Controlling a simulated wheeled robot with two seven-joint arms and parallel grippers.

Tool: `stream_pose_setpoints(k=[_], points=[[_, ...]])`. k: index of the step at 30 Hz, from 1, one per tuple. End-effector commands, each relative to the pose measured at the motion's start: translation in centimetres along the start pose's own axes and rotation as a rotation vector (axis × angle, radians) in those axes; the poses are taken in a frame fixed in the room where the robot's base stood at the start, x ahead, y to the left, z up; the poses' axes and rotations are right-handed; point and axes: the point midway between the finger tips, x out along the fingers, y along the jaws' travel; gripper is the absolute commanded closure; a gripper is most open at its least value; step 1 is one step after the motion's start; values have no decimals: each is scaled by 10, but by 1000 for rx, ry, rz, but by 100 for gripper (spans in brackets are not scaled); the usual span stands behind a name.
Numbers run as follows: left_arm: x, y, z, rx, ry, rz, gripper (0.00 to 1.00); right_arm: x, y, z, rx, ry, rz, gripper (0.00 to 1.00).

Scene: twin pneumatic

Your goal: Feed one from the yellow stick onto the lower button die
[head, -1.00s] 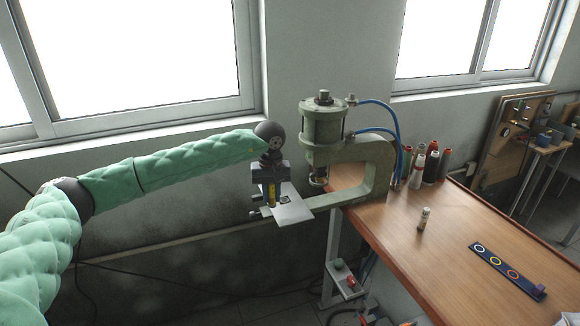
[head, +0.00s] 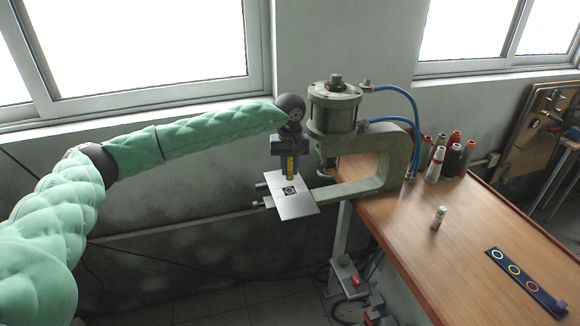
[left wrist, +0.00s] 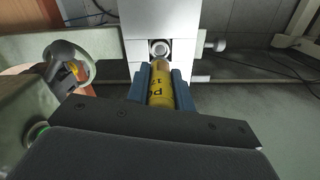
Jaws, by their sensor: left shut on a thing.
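My left gripper (head: 289,172) is shut on the yellow stick (left wrist: 161,88), which points down between the fingers; a little of the yellow stick (head: 290,170) also shows in the head view. The lower button die (head: 289,190) is a small dark-edged square with a round seat on the light metal plate. In the left wrist view the die (left wrist: 160,48) lies just beyond the stick's tip. The stick's tip appears close to the die; I cannot tell whether they touch. My right gripper is not in view.
The green press (head: 335,110) with its cylinder and blue hoses stands right of my gripper, its C-frame close by. The metal plate (head: 300,207) juts out left of the table (head: 460,215).

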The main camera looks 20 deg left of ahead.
Motion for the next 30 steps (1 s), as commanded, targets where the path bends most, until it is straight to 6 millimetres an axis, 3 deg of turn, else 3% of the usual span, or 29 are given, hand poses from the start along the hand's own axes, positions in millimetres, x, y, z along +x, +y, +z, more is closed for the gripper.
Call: stream_pose_setpoints(k=[21, 30], points=[[38, 0, 0, -1, -1, 0, 95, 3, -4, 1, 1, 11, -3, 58], [42, 0, 0, 0, 0, 0, 95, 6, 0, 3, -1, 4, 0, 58]])
